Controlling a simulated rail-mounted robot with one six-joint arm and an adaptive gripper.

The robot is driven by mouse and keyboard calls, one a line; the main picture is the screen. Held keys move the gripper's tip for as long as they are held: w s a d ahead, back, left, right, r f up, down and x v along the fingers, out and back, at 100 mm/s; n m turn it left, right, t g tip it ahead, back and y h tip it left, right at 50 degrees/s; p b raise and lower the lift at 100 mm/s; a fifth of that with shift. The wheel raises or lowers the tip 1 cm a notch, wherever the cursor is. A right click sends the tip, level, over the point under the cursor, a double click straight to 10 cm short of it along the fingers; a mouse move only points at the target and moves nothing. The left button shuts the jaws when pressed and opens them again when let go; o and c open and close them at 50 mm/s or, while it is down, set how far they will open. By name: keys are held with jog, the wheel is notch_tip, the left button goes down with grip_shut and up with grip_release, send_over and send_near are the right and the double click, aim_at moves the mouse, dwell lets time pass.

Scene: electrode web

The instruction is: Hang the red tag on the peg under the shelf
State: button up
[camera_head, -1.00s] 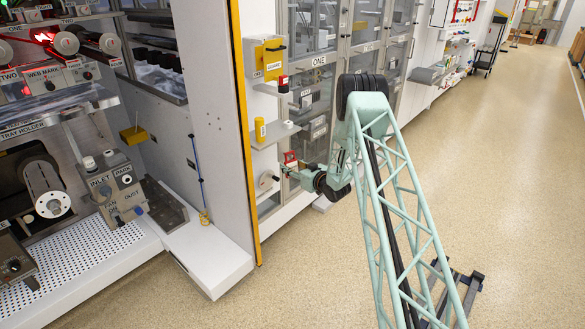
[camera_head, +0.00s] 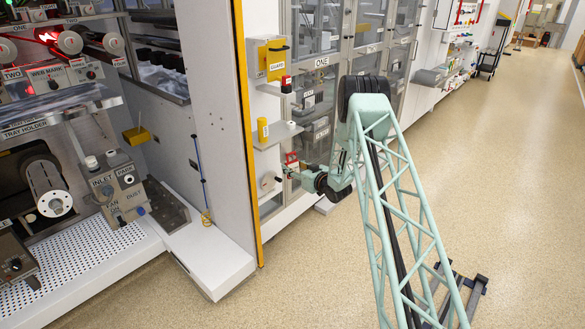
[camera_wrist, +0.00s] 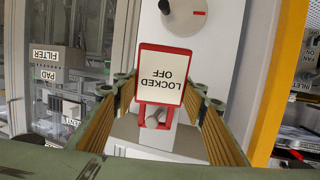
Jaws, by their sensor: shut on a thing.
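The red tag (camera_wrist: 162,75) has a white face reading LOCKED OFF, upside down in the wrist view. My gripper (camera_wrist: 162,92) is shut on it, with a finger at each side edge. The tag's open red loop points down in that view. A grey peg (camera_wrist: 152,121) shows through the loop; I cannot tell whether it passes through or stands behind. In the head view the tag (camera_head: 291,158) is small, beside the wall panel below the shelf (camera_head: 277,136).
A yellow container (camera_head: 262,130) and a small knob stand on the shelf. A round dial (camera_head: 267,183) is on the panel below. Glass cabinet doors (camera_head: 315,100) are close on the right, and a yellow-edged partition (camera_head: 246,150) on the left. The floor aisle is open.

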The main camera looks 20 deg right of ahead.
jog(key=o, duration=1)
jog(key=shift+s, duration=0.15)
jog(key=shift+v, duration=5.9)
jog(key=shift+r, duration=0.1)
